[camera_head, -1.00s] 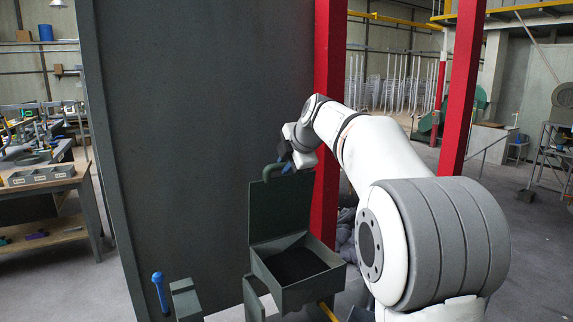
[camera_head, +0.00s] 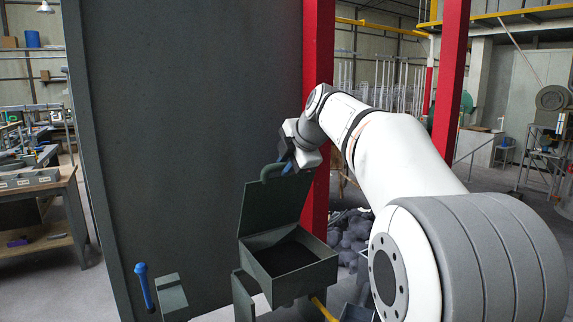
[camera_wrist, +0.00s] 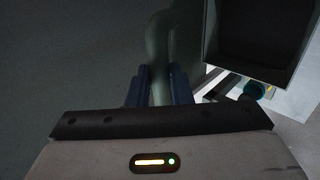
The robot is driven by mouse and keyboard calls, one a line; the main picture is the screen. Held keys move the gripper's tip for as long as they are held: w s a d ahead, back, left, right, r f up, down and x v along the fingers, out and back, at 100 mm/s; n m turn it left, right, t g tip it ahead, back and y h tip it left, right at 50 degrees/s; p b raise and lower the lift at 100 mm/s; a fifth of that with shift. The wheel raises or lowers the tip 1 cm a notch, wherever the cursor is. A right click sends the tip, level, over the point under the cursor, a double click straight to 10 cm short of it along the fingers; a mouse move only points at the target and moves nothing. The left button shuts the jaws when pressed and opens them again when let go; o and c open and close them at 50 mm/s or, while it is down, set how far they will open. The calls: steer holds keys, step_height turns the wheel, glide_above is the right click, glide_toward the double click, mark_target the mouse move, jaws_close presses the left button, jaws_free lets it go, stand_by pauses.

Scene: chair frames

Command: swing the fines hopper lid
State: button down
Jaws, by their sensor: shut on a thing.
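The fines hopper (camera_head: 306,279) is a dark green open-topped box with dark contents. Its lid (camera_head: 268,211) stands raised at the back, leaning slightly to the right. A green curved handle (camera_head: 272,172) is at the lid's top edge. My gripper (camera_head: 289,165) is at that handle, its blue fingers partly hidden by the wrist. In the wrist view the blue fingers of my gripper (camera_wrist: 159,88) are on both sides of the green handle (camera_wrist: 160,50). The hopper's open box (camera_wrist: 250,35) shows at upper right there.
A tall dark panel (camera_head: 190,130) stands behind the hopper, beside a red post (camera_head: 318,110). A blue-handled lever (camera_head: 144,285) and a small green box (camera_head: 171,297) are at lower left. Dark grey lumps (camera_head: 352,230) lie behind the hopper at right.

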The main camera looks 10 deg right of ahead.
steer(key=shift+f, duration=0.35)
steer(key=s+b, duration=0.1)
steer(key=b, duration=0.1)
steer(key=s+d+f+b, duration=0.1)
steer(key=s, duration=0.1)
steer(key=s+f+b, duration=0.1)
steer(key=b, duration=0.1)
steer(key=shift+s+d+f+b, duration=0.2)
steer(key=shift+s+d+b, duration=0.05)
steer(key=shift+b, duration=0.05)
